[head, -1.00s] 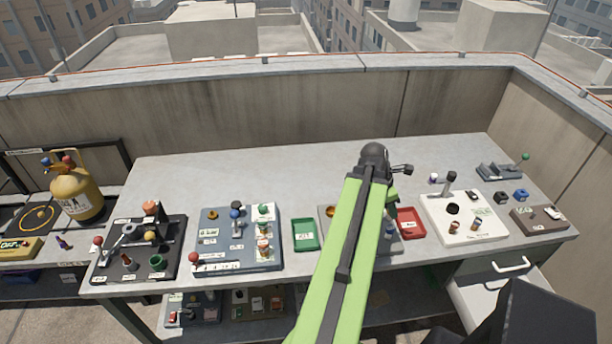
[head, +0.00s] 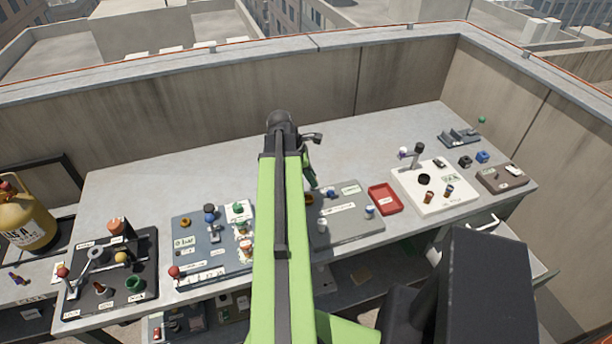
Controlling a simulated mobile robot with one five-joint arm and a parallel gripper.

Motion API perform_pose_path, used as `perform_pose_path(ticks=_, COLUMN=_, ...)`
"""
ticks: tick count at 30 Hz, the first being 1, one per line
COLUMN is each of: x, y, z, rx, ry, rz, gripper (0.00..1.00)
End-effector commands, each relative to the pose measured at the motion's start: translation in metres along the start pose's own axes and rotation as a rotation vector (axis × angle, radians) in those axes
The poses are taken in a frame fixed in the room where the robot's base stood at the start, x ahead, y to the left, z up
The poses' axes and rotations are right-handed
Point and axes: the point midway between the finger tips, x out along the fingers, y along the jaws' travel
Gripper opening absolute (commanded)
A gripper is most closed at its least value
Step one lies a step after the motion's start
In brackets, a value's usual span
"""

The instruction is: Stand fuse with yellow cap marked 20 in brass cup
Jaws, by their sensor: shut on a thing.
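My green arm (head: 280,230) reaches out over the bench, and its black elbow (head: 281,122) stands above the bench's middle. A short green link of mine (head: 308,168) shows behind it, over the rear left of a grey board (head: 345,232). My gripper's jaws are hidden behind the arm, with whatever they hold. A brass-coloured ring (head: 309,199), perhaps the brass cup, shows at that board's left edge, partly behind the arm. Another brass-coloured ring (head: 185,222) is on the blue-grey board (head: 183,255). I cannot make out a fuse with a yellow cap marked 20.
A red tray (head: 385,199) and a white board (head: 462,202) with small capped pieces stand right of the grey board. A black board (head: 85,300) with levers is at the left.

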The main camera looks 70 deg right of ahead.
Motion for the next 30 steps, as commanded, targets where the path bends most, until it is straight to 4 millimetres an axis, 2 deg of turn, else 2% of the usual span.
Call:
perform_pose_path(ticks=1, x=-0.004, y=0.005, z=-0.010, rx=0.019, ry=-0.003, rz=-0.007, gripper=0.00)
perform_pose_path(ticks=3, x=-0.007, y=0.005, z=-0.016, rx=0.041, ry=-0.006, rz=-0.016, gripper=0.00)
perform_pose_path(ticks=11, x=-0.001, y=0.004, z=-0.019, rx=0.048, ry=-0.007, rz=-0.017, gripper=0.00)
perform_pose_path(ticks=21, x=0.028, y=0.004, z=-0.031, rx=0.046, ry=-0.007, rz=-0.017, gripper=0.00)
perform_pose_path(ticks=30, x=0.029, y=0.004, z=-0.032, rx=0.045, ry=-0.007, rz=-0.016, gripper=0.00)
